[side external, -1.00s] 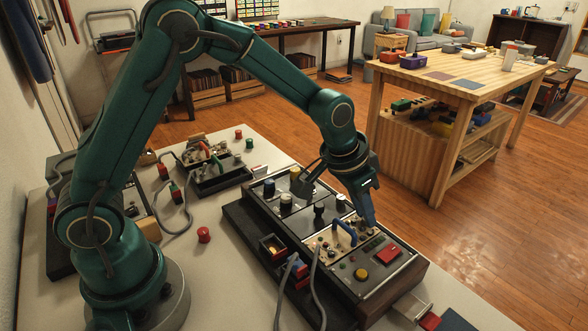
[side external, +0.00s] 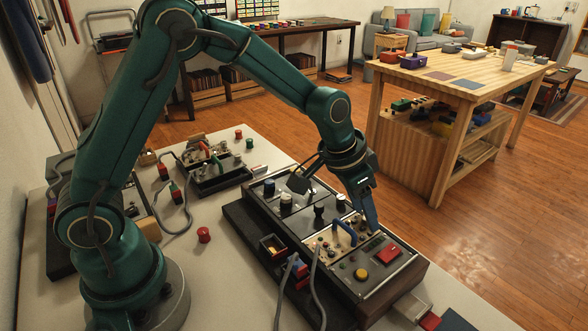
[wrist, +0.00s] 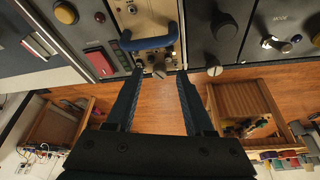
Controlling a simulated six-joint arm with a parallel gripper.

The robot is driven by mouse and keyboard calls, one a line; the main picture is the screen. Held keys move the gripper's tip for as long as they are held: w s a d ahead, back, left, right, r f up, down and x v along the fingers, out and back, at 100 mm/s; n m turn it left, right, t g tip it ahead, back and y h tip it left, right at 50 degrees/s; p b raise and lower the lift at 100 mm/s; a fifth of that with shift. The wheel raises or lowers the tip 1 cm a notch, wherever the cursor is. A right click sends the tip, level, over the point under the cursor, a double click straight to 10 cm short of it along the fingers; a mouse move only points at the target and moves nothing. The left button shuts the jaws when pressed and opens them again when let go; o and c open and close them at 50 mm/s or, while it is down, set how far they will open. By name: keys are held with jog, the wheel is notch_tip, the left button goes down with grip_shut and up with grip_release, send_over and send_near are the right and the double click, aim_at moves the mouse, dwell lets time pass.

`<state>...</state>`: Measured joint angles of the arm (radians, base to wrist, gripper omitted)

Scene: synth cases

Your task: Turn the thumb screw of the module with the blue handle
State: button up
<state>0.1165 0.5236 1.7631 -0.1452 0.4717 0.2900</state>
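The module with the blue handle (wrist: 150,42) has a beige panel (wrist: 150,10) set in the dark console. In the side view, the blue handle (side external: 345,231) is near the console's right end. In the wrist view, a small silver thumb screw (wrist: 158,72) is at the panel's edge, just past the handle. My gripper (wrist: 159,74) is open, its two dark fingers apart on either side of the screw; contact cannot be told. In the side view my gripper (side external: 371,228) points down close to the console's far edge, and the screw cannot be made out there.
Beside the module are a panel with a red block (side external: 388,251) and yellow button (side external: 361,274), and a panel with black knobs (side external: 319,210). Another silver screw (wrist: 214,71) is on the neighbouring dark panel. Grey cables (side external: 317,285) run along the console's near side.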

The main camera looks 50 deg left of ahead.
jog(key=shift+v, duration=2.5)
jog(key=shift+a+r, duration=0.1)
jog(key=shift+r, duration=0.05)
jog(key=s+a+r+n+t, duration=0.1)
jog(key=s+a+r+t, duration=0.2)
jog(key=s+r, duration=0.55)
jog(key=s+a+f+n+g+y, duration=0.1)
jog(key=s+a+f+n, duration=0.1)
jog(key=s, duration=0.9)
jog(key=shift+f+g, duration=0.3)
jog(key=shift+f, duration=0.45)
